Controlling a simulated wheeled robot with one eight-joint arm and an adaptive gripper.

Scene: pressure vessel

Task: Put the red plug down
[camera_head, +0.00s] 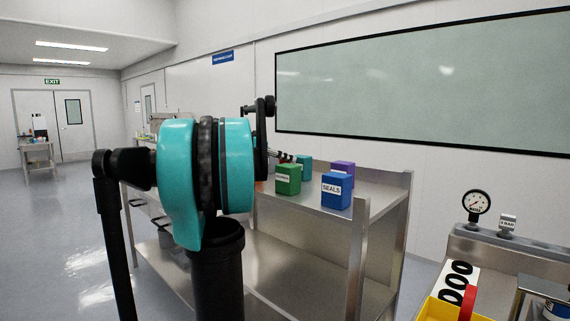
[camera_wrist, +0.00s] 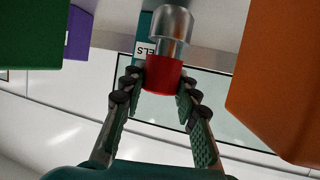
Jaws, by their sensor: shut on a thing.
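The red plug (camera_wrist: 162,76) is in the wrist view, a red body with a silver metal stem and a wider metal cap. My gripper (camera_wrist: 162,88) is shut on the red part, one finger on each side. In the head view my gripper (camera_head: 287,158) shows only in small part behind my teal arm, close to the shelf's boxes. I cannot make out the plug there. Whether the plug touches any surface is not clear.
A steel shelf (camera_head: 380,187) carries a green box (camera_head: 288,180), a blue box (camera_head: 336,191), a purple box (camera_head: 343,168) and a teal box (camera_head: 305,162). An orange box (camera_wrist: 280,80) is close on the wrist view's right. A gauge (camera_head: 476,202) and yellow bin (camera_head: 440,309) are at right.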

